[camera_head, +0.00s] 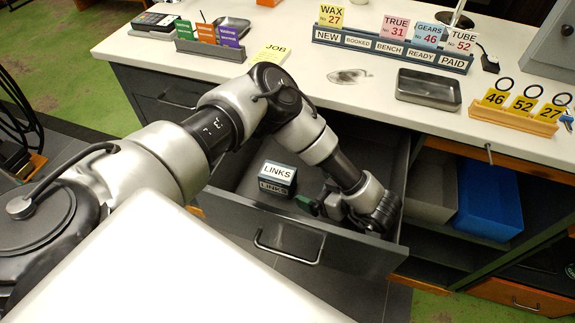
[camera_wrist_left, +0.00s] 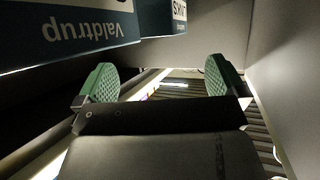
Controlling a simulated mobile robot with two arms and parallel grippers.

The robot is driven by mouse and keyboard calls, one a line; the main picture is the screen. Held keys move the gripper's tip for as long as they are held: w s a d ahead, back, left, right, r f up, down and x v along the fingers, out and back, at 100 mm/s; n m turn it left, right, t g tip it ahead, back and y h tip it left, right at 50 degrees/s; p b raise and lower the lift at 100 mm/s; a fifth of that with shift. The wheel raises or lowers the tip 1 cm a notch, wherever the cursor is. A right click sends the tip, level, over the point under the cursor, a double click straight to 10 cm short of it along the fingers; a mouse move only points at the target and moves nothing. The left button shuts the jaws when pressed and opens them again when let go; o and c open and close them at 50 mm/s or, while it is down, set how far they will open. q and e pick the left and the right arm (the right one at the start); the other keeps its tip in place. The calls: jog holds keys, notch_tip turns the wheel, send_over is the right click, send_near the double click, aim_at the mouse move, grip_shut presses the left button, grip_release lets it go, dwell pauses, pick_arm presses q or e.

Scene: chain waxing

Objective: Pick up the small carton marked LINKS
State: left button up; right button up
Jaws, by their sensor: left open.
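The small dark-blue carton marked LINKS (camera_head: 277,180) stands in the open drawer, with white LINKS labels on its top and front. My left gripper (camera_head: 314,205) reaches down into the drawer, to the right of the carton and apart from it. In the left wrist view my gripper's two green pads (camera_wrist_left: 160,79) are wide apart with nothing between them. The carton's blue side with upside-down "Valdtrup" lettering (camera_wrist_left: 75,32) shows at the upper left there, outside the pads. My right gripper is not in view.
The open drawer's front (camera_head: 300,238) and side walls close in around my left gripper. The white counter (camera_head: 330,90) above holds a row of label cards, a metal tray (camera_head: 428,89) and a numbered tag stand (camera_head: 515,118). A blue bin (camera_head: 489,200) sits right of the drawer.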

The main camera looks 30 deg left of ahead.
pick_arm(q)
send_near(279, 171)
jog(key=a+f, duration=0.2)
jog(key=shift+w+a+f, duration=0.25)
jog(key=shift+f, duration=0.15)
jog(key=shift+y, duration=0.3)
jog(key=p+x, duration=0.1)
jog(key=x, duration=0.1)
jog(key=r+p+x, duration=0.1)
jog(key=x, duration=0.1)
jog(key=shift+a+f, duration=0.15)
jog(key=shift+a, duration=0.45)
jog(key=shift+a+f, duration=0.15)
jog(key=shift+c, duration=0.8)
jog(key=c, duration=1)
